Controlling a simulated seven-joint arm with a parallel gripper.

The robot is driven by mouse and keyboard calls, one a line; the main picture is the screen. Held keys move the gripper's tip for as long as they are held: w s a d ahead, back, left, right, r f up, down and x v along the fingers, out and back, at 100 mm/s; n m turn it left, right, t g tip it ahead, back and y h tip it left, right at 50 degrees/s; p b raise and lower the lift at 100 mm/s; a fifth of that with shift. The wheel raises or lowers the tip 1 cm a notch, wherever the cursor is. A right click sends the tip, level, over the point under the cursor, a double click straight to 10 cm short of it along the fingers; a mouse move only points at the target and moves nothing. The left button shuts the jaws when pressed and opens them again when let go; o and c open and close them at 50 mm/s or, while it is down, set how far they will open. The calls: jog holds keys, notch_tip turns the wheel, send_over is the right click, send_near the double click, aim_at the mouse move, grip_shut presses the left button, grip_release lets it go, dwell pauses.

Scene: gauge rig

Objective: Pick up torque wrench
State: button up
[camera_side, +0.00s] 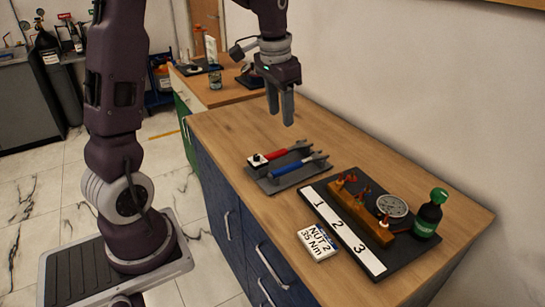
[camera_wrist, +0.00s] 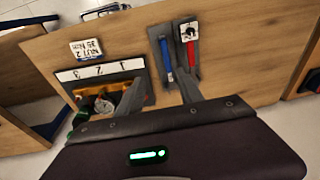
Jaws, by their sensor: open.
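Two wrench-like tools lie side by side on a dark grey tray (camera_side: 262,180) on the wooden bench. One is a red-handled tool (camera_side: 276,154) with a white square, black-centred piece at one end; it also shows in the wrist view (camera_wrist: 193,58). The other is a blue-handled tool (camera_side: 290,169), also in the wrist view (camera_wrist: 165,55). I cannot tell for sure which is the torque wrench. My gripper (camera_side: 280,117) is open and empty, pointing down above the bench, beyond and above the tray. In the wrist view my fingers (camera_wrist: 161,76) frame the tray's near end.
A dark board (camera_side: 375,268) with a strip numbered 1, 2, 3 stands right of the tray. A "NUT 2 35 Nm" card (camera_side: 318,241) lies in front. The wall is behind.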

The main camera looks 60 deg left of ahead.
jog(key=g, duration=0.2)
send_over(272, 154)
jog(key=shift+h, duration=0.4)
jog(key=f, duration=1.2)
jog(key=shift+a+f, duration=0.25)
jog(key=shift+a, duration=0.05)
jog(key=f, duration=0.6)
jog(key=shift+w+d+f, duration=0.1)
jog(key=shift+d+f, duration=0.15)
jog(key=shift+f, duration=0.15)
grip_shut()
